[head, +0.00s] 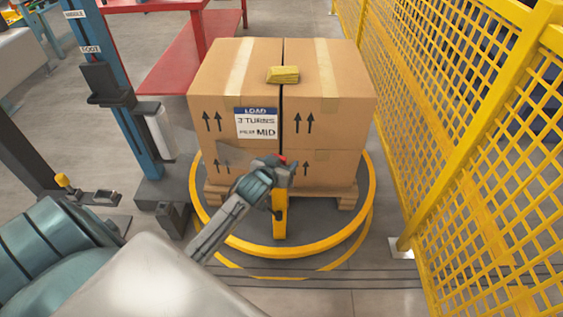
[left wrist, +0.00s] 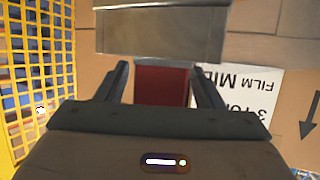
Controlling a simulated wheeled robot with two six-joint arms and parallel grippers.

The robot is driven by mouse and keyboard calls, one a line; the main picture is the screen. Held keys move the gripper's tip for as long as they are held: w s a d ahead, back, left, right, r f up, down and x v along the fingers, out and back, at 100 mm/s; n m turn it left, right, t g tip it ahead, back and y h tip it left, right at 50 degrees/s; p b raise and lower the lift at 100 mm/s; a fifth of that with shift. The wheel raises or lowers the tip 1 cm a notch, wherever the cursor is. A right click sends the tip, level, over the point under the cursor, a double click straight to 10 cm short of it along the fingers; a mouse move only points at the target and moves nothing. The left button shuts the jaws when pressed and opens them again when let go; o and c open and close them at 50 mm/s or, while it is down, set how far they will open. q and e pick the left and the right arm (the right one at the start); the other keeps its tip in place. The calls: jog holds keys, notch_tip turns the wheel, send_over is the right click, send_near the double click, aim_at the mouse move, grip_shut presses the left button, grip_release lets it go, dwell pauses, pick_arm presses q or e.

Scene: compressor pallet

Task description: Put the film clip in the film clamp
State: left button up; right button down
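My left gripper (head: 281,168) is in front of the boxes' lower front face, just above the yellow post (head: 279,222) at the turntable's near edge. A red block, which looks like the film clip (left wrist: 162,85), sits between its fingers in the left wrist view; the fingers appear closed on its sides. A bit of red also shows at the fingertips in the head view. My right gripper is not in view.
Stacked cartons (head: 330,90) with a load label (head: 256,123) stand on a pallet on the yellow-rimmed turntable (head: 366,190). A yellow bundle (head: 283,75) lies on top. A blue mast (head: 115,110) with a film roll (head: 157,130) stands left; yellow mesh fencing (head: 470,150) stands right.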

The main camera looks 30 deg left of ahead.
pick_arm(q)
jog(key=shift+s+r, duration=0.2)
jog(key=p+v, duration=0.1)
jog(key=v, duration=1)
jog(key=s+d+f+m+g+h, duration=0.1)
jog(key=s+d+f+g, duration=0.2)
jog(key=s, duration=0.7)
jog(key=s+d+f+m+g+h, duration=0.1)
jog(key=s+d+f+g, duration=0.2)
jog(key=s+d, duration=0.3)
jog(key=s+g, duration=0.1)
jog(key=s, duration=0.2)
jog(key=shift+s+d+f+m+h, duration=0.25)
jog(key=shift+s+f+m+h, duration=0.05)
jog(key=shift+s+f, duration=0.1)
